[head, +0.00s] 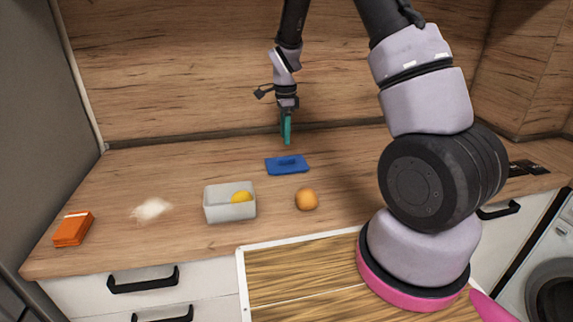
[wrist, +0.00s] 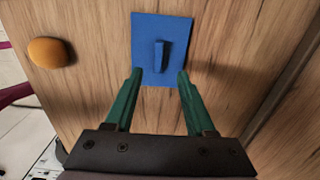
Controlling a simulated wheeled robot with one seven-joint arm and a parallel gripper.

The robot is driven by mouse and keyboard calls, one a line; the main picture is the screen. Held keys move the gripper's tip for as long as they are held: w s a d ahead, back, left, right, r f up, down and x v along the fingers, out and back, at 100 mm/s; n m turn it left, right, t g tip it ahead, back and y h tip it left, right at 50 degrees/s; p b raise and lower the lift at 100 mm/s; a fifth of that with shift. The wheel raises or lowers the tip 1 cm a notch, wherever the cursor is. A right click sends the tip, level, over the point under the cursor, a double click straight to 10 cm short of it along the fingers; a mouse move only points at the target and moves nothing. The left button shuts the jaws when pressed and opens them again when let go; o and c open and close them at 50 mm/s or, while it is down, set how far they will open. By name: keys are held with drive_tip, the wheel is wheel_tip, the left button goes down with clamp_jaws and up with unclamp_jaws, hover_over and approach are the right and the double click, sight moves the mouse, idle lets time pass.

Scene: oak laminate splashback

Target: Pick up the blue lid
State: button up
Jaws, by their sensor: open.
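The blue lid (head: 287,165) lies flat on the wooden counter, behind the orange fruit and right of the grey container. In the wrist view the lid (wrist: 147,66) is a flat blue rectangle with a raised bar handle (wrist: 160,57) in its middle. My gripper (head: 287,142) is above the counter near the lid's far side, pointing down. In the wrist view my gripper (wrist: 160,75) is open, its two green fingers apart with nothing held between them. The fingertips overlap the lid's near corners in that view, and the handle lies between and beyond them.
A grey container (head: 228,213) holds a yellow item (head: 241,197). An orange fruit (head: 306,199) sits right of it, also in the wrist view (wrist: 48,52). An orange box (head: 73,229) and a whitish patch (head: 151,209) are at left. The wooden splashback (head: 200,75) stands behind.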

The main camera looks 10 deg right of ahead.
sight(286, 158)
drive_tip(key=f, duration=0.8)
drive_tip(key=shift+s+d, duration=0.15)
drive_tip(key=shift+d, duration=0.05)
drive_tip(key=shift+r, duration=0.1)
clamp_jaws()
